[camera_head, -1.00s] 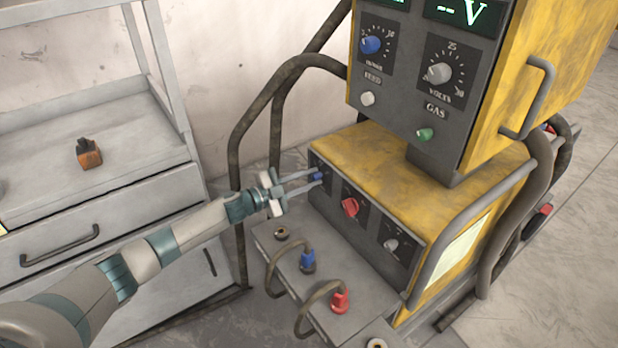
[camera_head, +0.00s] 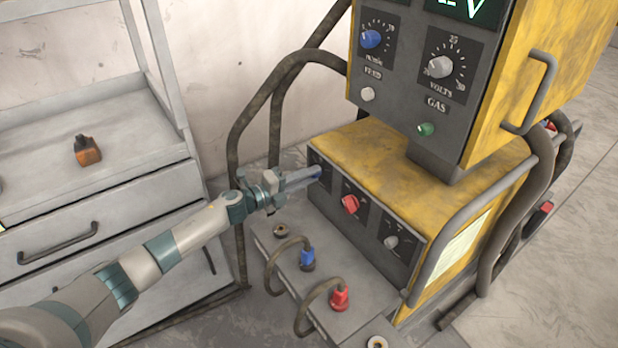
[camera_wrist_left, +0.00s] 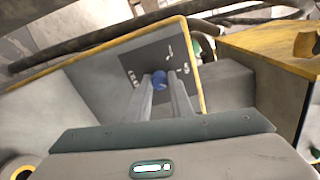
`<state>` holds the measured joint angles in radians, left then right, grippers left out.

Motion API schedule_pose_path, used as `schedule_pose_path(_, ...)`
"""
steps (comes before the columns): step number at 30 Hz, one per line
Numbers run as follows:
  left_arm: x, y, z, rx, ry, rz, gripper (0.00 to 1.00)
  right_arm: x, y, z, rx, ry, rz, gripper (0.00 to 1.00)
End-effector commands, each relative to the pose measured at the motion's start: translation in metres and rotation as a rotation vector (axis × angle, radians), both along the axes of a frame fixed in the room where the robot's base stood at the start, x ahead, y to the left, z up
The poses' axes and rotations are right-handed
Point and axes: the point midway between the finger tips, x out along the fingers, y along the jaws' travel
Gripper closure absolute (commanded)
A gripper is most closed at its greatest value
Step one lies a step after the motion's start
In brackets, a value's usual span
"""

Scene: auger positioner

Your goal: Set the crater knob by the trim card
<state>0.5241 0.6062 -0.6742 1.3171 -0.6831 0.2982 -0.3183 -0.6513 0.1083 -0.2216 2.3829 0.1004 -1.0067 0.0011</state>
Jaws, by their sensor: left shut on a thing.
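The lower yellow unit (camera_head: 420,185) has a dark front face with a row of three knobs: blue (camera_head: 318,173), red (camera_head: 350,204) and white (camera_head: 391,242). Their labels are too small to read, so I cannot tell which one is named crater. My left gripper (camera_head: 313,178) is shut on the blue knob, the leftmost. In the left wrist view the blue knob (camera_wrist_left: 159,80) sits between the two fingertips, on a dark plate with white marks around it. A pale card (camera_head: 460,250) is on the unit's right side; its writing is unreadable. My right gripper is out of view.
The upper box has a blue knob (camera_head: 371,39), a white knob (camera_head: 440,67) and a green button (camera_head: 426,129). Blue (camera_head: 307,257) and red (camera_head: 340,297) cable plugs stand on the ledge below. Bent dark tubes flank the unit. A drawer cabinet (camera_head: 110,195) stands left.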

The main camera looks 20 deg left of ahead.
Motion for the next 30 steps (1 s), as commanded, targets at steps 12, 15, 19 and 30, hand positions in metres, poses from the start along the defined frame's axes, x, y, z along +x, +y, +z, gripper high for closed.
schedule_pose_path(12, -0.0014, -0.0011, -0.0027, 0.125, -0.094, -0.002, 1.00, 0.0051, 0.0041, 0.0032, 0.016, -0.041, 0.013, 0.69)
schedule_pose_path(15, -0.0014, -0.0012, -0.0026, 0.130, -0.097, -0.002, 1.00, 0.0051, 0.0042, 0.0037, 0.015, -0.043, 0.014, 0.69)
schedule_pose_path(19, -0.0014, -0.0012, -0.0028, 0.131, -0.098, -0.002, 1.00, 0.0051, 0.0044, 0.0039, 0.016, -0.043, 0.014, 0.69)
schedule_pose_path(30, -0.0009, -0.0008, -0.0021, 0.129, -0.098, -0.002, 0.62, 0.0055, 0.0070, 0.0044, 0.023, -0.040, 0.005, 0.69)
